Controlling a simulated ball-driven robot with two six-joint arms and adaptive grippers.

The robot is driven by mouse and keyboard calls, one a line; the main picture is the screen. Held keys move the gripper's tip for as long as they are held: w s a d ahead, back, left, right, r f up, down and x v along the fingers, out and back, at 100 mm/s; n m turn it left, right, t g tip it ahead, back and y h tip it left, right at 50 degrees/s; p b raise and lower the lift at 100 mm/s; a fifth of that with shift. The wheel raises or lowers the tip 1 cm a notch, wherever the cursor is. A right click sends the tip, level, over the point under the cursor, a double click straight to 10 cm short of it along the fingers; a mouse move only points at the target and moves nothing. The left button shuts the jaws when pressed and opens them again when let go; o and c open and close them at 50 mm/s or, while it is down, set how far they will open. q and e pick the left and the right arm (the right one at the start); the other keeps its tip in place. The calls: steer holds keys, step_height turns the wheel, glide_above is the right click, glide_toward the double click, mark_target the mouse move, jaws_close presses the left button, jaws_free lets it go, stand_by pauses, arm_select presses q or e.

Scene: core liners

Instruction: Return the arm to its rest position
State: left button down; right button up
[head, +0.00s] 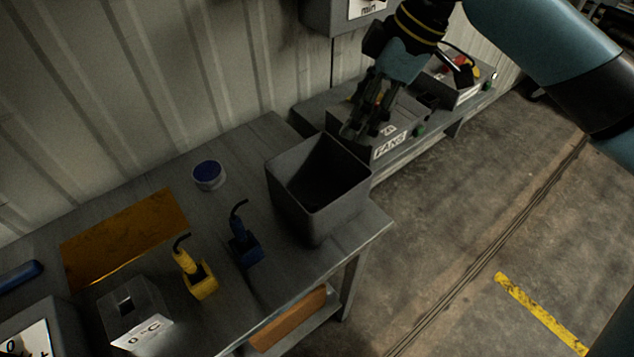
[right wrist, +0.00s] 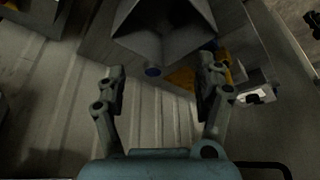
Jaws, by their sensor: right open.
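My right gripper (head: 368,116) hangs at the top middle of the head view, above and behind the dark grey open bin (head: 318,205). Its arm comes in from the upper right. In the right wrist view my right gripper (right wrist: 163,88) has its two fingers wide apart with nothing between them. The bin also shows at the top of that view (right wrist: 160,45), beyond the fingertips. The inside of the bin is dark, and I cannot tell what it holds. My left gripper is not in view.
The workbench (head: 235,290) carries a blue-topped round container (head: 208,175), a blue tool in a holder (head: 244,246), a yellow one (head: 198,278), an orange sheet (head: 125,240) and a grey box labelled °C (head: 135,305). A FANS box (head: 385,130) stands behind. Floor at right is clear.

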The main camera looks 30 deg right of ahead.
steer(key=s+a+f+m+t+h, duration=0.15)
steer(key=s+m, duration=0.25)
steer(key=s, duration=0.4)
steer(key=s+a+f+m+g+h, duration=0.1)
steer(key=s+m+h, duration=0.2)
steer(key=s+m, duration=0.35)
step_height(320, 180, down, 33)
steer(key=s+d+n+b, duration=0.1)
steer(key=s+d+b, duration=0.15)
steer(key=b, duration=0.65)
steer(key=s+f+g+b, duration=0.1)
steer(key=s+f+b, duration=0.3)
steer(key=s+f, duration=0.5)
steer(key=s+d+f+g+b, duration=0.1)
steer(key=s+f+b, duration=0.4)
steer(key=s+f, duration=0.5)
step_height(320, 180, down, 8)
steer(key=shift+s+f, duration=0.1)
steer(key=shift+s, duration=0.2)
